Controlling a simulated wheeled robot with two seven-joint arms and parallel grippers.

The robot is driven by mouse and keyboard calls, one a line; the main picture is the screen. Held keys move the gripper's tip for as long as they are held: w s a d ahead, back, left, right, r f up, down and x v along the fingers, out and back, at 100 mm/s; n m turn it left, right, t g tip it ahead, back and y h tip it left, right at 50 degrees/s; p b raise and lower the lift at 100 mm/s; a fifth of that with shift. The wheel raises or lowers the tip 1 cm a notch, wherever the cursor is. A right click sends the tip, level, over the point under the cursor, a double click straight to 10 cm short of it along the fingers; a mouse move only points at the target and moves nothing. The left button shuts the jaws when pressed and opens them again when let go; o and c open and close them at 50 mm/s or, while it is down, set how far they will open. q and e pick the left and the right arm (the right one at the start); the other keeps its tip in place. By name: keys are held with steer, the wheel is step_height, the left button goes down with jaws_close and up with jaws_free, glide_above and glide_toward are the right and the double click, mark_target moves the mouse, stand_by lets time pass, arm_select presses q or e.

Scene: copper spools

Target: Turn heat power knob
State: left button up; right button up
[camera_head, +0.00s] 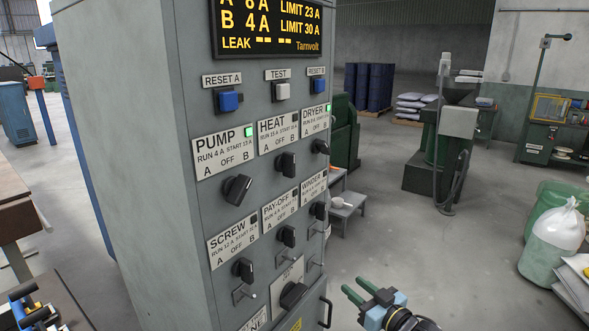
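The heat knob (286,164) is a black rotary knob below the HEAT label (279,133) on the grey cabinet's front. The label reads A, OFF, B, and its small indicator is dark. The knob looks roughly upright, near OFF. My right gripper (354,284) is low, right of the cabinet's lower front, well below and to the right of the heat knob. Its two green fingers are apart, with nothing between them. It touches nothing that I can see.
The pump knob (237,189) and dryer knob (320,146) flank the heat knob; their indicators are green. The screw (243,269), pay-off (287,236) and winder (318,210) knobs sit below. A display (268,28) tops the panel. A door handle (326,312) protrudes near my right gripper.

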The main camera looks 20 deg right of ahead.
steer(key=a+r+n+t+y+p, duration=0.1)
steer(key=a+r+y, duration=0.1)
steer(key=r, duration=0.7)
steer(key=a+r+n+y, duration=0.1)
steer(key=r+n+y, duration=0.15)
steer(key=r, duration=0.65)
steer(key=n+y+p, duration=0.1)
steer(key=y, duration=0.3)
glide_toward(294, 163)
steer(key=p+x, duration=0.3)
steer(key=x, duration=0.7)
steer(key=shift+d, duration=0.1)
steer(key=shift+c, duration=0.3)
steer(key=c, duration=0.6)
